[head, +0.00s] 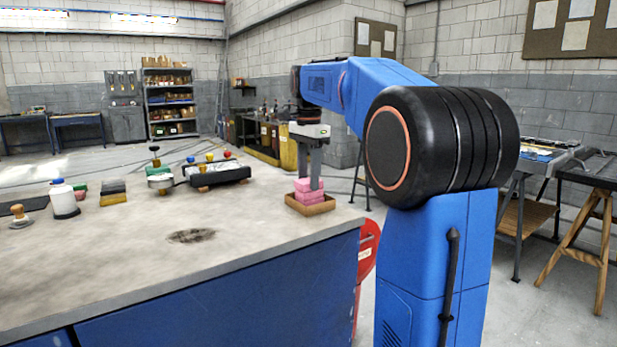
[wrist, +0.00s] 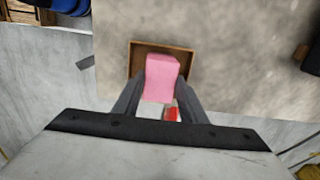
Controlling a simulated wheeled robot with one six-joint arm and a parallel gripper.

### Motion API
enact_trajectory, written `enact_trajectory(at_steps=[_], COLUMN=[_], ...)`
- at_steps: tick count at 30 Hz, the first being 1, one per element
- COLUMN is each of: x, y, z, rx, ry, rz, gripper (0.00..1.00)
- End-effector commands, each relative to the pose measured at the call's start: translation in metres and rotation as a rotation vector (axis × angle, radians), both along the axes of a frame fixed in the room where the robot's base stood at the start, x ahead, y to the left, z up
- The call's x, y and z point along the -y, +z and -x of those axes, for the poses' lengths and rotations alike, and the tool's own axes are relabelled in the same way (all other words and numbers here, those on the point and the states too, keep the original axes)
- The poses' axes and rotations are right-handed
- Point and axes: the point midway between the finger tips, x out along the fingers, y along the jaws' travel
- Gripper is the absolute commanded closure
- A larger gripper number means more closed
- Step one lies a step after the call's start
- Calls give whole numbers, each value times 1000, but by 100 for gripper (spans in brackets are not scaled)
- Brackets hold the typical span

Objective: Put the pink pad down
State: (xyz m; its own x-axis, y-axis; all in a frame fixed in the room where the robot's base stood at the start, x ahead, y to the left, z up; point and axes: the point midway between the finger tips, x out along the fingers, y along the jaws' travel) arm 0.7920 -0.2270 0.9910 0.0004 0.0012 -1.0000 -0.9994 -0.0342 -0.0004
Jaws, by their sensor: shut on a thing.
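The pink pad (head: 303,185) is between the fingers of my gripper (head: 312,178), which is shut on it. In the wrist view the pad (wrist: 161,77) fills the space between the two fingers (wrist: 160,88). A shallow brown wooden tray (head: 318,208) sits at the table's right end, directly below the gripper. Pink also shows lower down, inside the tray; I cannot tell whether it is a second pad or the same one. In the wrist view the tray (wrist: 136,56) shows behind the pad, which hides much of its inside.
The grey worktop (head: 240,225) is clear around the tray, apart from a dark stain (head: 191,236). A white bottle (head: 64,201), stacked blocks (head: 113,193) and a black tray (head: 217,172) stand farther left. The table's right edge is close to the tray.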

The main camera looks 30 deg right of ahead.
Motion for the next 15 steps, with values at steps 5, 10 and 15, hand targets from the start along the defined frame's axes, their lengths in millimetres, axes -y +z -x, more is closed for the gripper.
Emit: enact_trajectory(at_steps=[5, 10, 15], x=[0, 0, 0], y=[-3, -2, -2], z=[0, 0, 0], rx=[-1, -1, 0], ry=[0, 0, 0], rz=[0, 0, 0], gripper=[86, 43, 43])
